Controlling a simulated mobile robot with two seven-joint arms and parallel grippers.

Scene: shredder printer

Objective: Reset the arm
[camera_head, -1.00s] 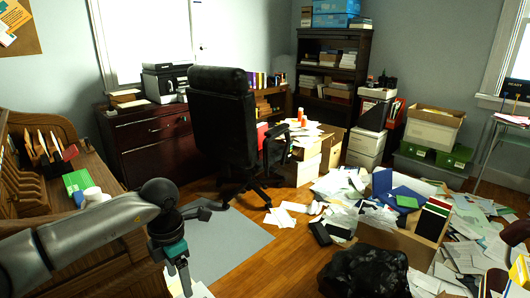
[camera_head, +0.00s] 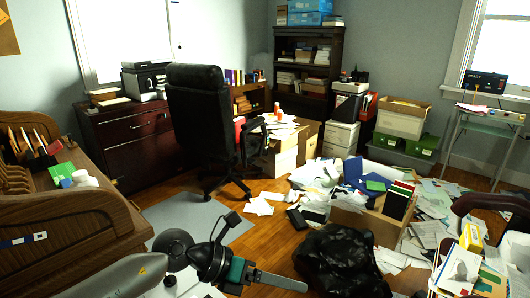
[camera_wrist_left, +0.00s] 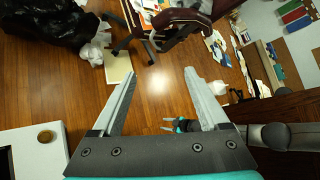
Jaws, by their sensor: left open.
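My left arm comes in from the bottom left of the head view, with the left gripper (camera_head: 303,287) low in the middle, pointing right above the floor. In the left wrist view the left gripper (camera_wrist_left: 160,77) shows its two fingers spread apart, with bare wooden floor between and beyond them and nothing held. My right gripper (camera_wrist_left: 164,126) shows small in the left wrist view, with its two thin fingers apart and nothing visible between them. It is out of the head view.
A black bag (camera_head: 342,262) lies on the floor just right of the left gripper. A cardboard box (camera_head: 364,219) and scattered papers (camera_head: 428,230) lie beyond. A wooden roll-top desk (camera_head: 75,225) stands left, a black office chair (camera_head: 200,115) behind. A maroon chair (camera_head: 500,202) is at right.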

